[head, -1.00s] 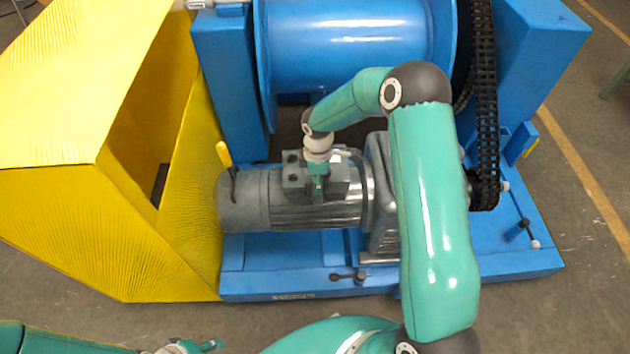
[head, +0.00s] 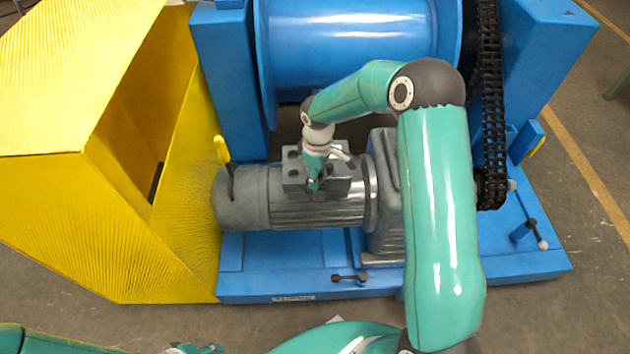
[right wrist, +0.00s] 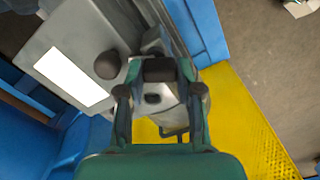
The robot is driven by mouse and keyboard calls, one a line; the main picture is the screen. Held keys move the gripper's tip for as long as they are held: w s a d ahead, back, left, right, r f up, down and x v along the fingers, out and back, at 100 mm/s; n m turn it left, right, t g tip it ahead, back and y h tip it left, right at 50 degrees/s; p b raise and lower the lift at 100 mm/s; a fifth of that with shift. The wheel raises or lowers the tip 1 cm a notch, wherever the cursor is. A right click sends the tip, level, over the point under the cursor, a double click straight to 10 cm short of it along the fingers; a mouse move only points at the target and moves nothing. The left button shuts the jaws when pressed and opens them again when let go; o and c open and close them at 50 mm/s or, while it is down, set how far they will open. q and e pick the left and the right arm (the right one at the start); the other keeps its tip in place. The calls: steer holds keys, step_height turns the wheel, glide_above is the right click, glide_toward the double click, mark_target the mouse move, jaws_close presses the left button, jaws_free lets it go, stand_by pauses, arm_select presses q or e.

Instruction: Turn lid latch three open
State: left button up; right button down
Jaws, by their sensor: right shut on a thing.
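A grey motor (head: 325,212) lies on the blue base, with a grey lidded box (head: 296,178) on top. My right gripper (head: 314,186) reaches down onto the box lid. In the right wrist view, my right gripper (right wrist: 158,72) is shut on a dark latch knob (right wrist: 158,70) at the lid's edge; the fingers hide most of it. Another dark round lid latch (right wrist: 108,64) stands beside it on the left, free. I cannot tell the latches' numbers or how far the held one is turned. My left gripper (head: 205,349) is cut off at the bottom edge.
A yellow guard (head: 60,200) stands open at the left. A blue drum (head: 360,45) lies behind the motor, and a black chain (head: 492,120) runs at its right. A yellow-handled lever (head: 222,150) rises near the motor's left end. Small black clamps sit on the blue base (head: 290,285).

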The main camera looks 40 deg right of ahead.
steer(key=m+b, duration=0.1)
steer(key=m, duration=0.1)
steer(key=m+b, duration=0.1)
steer(key=m, duration=0.1)
steer(key=m+b, duration=0.1)
steer(key=m, duration=0.1)
steer(key=shift+w+m, duration=0.25)
steer(key=shift+m, duration=0.05)
steer(key=m+b, duration=0.1)
steer(key=m, duration=0.2)
steer(key=shift+b, duration=0.3)
steer(key=shift+w+m+b, duration=0.1)
steer(key=shift+m+b, duration=0.3)
steer(key=shift+m, duration=0.9)
steer(key=c, duration=0.8)
jaws_free()
steer(key=shift+o, duration=0.2)
